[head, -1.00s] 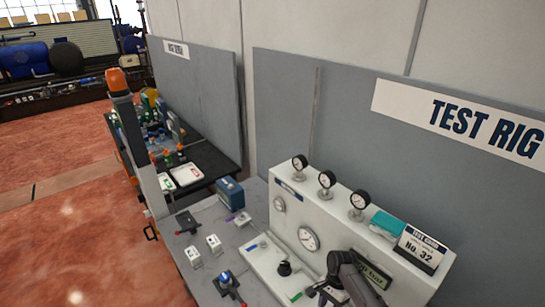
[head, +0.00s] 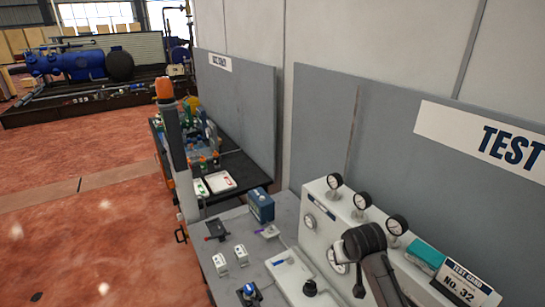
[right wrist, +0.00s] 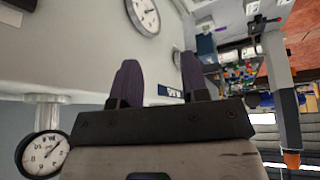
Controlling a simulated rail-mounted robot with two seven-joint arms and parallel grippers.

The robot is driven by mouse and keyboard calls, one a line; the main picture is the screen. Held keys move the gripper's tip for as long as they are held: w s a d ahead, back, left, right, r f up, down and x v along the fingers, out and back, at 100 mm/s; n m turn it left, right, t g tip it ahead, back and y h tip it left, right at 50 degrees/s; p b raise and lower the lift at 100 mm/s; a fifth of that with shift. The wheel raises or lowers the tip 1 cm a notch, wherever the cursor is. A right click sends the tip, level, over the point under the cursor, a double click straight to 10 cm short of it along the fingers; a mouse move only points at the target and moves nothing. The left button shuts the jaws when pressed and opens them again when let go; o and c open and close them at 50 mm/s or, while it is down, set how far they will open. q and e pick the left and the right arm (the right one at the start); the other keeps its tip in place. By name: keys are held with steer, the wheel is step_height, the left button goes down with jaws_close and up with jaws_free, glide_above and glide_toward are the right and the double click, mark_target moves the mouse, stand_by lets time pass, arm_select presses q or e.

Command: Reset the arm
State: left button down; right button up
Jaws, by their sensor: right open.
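My right arm (head: 375,260) shows in the head view in front of the white test rig panel (head: 318,232), partly covering a gauge on it. In the right wrist view, my right gripper (right wrist: 160,82) is open, with its two dark purple fingers apart and nothing between them. The panel face with its round gauges (right wrist: 144,15) lies beyond the fingertips. My left gripper is not in view.
Several dial gauges (head: 334,181) stand on top of the panel beside a teal box (head: 425,256) and a test card (head: 465,285). The grey bench (head: 218,250) holds white blocks (head: 240,255) and a blue box (head: 259,205). An orange-topped post (head: 165,89) stands at the bench's far end.

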steer(key=s+a+r+n+t, duration=0.1)
steer(key=s+r+n+t, duration=0.1)
steer(key=s+r+t, duration=0.35)
steer(key=s+p, duration=0.2)
steer(key=s, duration=1.2)
steer(key=s+f+g, duration=0.2)
steer(key=s+f, duration=0.3)
steer(key=s, duration=0.4)
steer(key=s+d+f+m+g+p, duration=0.1)
steer(key=s+f+g, duration=0.1)
steer(key=s+f, duration=0.4)
steer(key=s+d+f+g+p, duration=0.1)
steer(key=s+f+g, duration=0.2)
steer(key=s, duration=0.9)
step_height(320, 180, down, 2)
steer(key=shift+s+f+m, duration=0.25)
steer(key=shift+m, duration=0.05)
